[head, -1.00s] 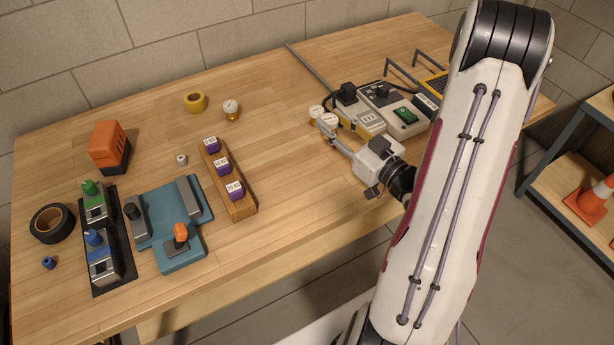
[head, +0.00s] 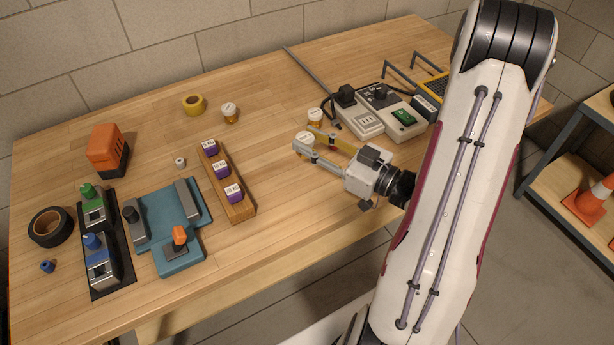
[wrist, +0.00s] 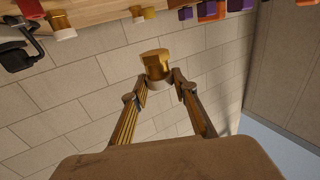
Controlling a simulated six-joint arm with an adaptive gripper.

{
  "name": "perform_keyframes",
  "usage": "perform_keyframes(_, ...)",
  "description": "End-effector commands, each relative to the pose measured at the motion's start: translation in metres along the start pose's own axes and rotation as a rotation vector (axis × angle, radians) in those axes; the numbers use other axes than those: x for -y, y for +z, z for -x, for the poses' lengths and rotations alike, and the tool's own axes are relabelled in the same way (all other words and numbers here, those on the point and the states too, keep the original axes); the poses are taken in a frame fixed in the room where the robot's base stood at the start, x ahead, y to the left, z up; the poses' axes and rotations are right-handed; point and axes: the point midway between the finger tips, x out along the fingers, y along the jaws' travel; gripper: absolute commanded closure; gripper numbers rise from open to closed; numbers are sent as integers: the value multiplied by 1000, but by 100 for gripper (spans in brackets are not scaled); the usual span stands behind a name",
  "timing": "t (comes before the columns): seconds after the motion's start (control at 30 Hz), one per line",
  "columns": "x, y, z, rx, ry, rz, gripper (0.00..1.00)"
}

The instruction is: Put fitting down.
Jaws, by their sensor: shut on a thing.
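My gripper (head: 307,143) is shut on a fitting with a white top and a gold body (head: 303,136). It holds this fitting over the right-middle part of the wooden table, near the grey console. In the wrist view the held fitting (wrist: 155,63) sits between the two fingertips (wrist: 157,92), its gold end away from the jaws. A second white-topped fitting (head: 315,115) stands just behind it, near the console. A third (head: 229,112) stands at the back, beside a yellow tape roll. The exact gap between the held fitting and the table is unclear.
The console (head: 372,115) with a green switch lies right of my gripper. A wooden strip (head: 240,209) with purple blocks, a teal fixture (head: 165,210) and an orange-black block (head: 108,149) lie left. The table between strip and gripper is clear.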

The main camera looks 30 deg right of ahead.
Motion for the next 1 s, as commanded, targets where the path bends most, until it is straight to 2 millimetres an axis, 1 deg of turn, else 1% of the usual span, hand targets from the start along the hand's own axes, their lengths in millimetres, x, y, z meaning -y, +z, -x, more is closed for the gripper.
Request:
perform_keyframes(0.17, 0, 8, 0, 0, 0, -2, 96)
perform_keyframes(0.6, 0, 47, 0, 0, 1, -2, 96)
perform_keyframes(0.7, 0, 53, 0, -1, 1, -2, 96)
perform_keyframes(0.8, 0, 56, 0, -1, 1, 0, 96)
perform_keyframes(1.0, -1, 57, 0, -1, 1, 1, 96)
